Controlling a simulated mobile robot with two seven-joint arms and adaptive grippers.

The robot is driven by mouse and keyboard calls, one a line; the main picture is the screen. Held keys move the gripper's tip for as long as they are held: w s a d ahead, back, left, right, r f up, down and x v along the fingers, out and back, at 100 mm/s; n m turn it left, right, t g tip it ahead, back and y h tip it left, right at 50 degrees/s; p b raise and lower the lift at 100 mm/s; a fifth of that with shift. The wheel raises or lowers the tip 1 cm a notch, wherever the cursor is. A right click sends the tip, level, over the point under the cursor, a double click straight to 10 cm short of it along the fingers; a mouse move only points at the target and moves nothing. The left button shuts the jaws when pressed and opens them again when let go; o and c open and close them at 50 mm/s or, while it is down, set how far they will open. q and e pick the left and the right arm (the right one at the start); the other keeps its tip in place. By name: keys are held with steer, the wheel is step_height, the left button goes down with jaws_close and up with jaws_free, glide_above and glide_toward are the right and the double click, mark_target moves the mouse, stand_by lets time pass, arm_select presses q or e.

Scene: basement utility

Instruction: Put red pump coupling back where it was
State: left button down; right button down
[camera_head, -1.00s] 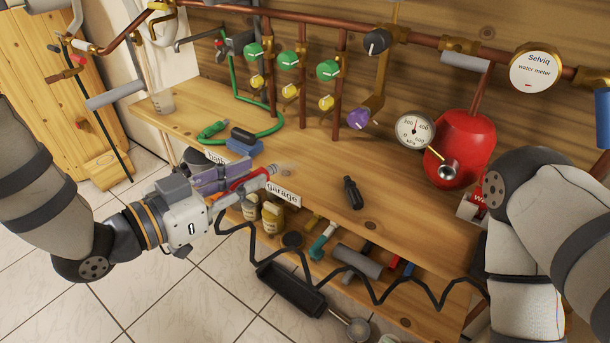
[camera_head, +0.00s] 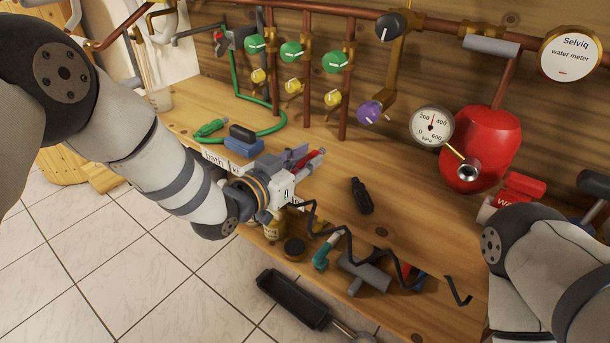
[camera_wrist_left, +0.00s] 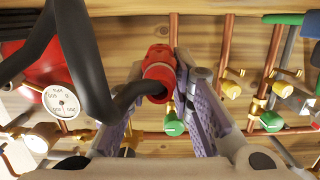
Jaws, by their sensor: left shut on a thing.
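The red pump coupling (camera_head: 313,159) is between the fingers of my left gripper (camera_head: 303,163), above the front part of the wooden bench. In the left wrist view, the coupling (camera_wrist_left: 160,73) is a red cylinder between the two purple finger pads, with a black hose (camera_wrist_left: 125,98) at its near end. My left gripper is shut on it. In the head view, a zigzag black hose (camera_head: 348,245) hangs from near the gripper towards the lower right. Only the right arm (camera_head: 530,250) shows; its gripper is out of view.
A red tank (camera_head: 482,140) with a metal outlet and pressure gauge (camera_head: 432,126) stands right of the gripper. Green, yellow and purple valve knobs line the wall pipes. A black bottle-like item (camera_head: 361,196) and a blue block (camera_head: 244,143) lie on the bench (camera_head: 400,205). Lower-shelf parts sit below.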

mark_target(305, 183)
arm_select(q)
steer(key=shift+w+f+b, duration=0.15)
steer(key=shift+f, duration=0.7)
steer(key=shift+w+f+b, duration=0.15)
steer(key=shift+f, duration=0.7)
steer(key=shift+f, duration=0.1)
steer(key=shift+f, duration=0.15)
steer(key=c, duration=1.4)
jaws_free()
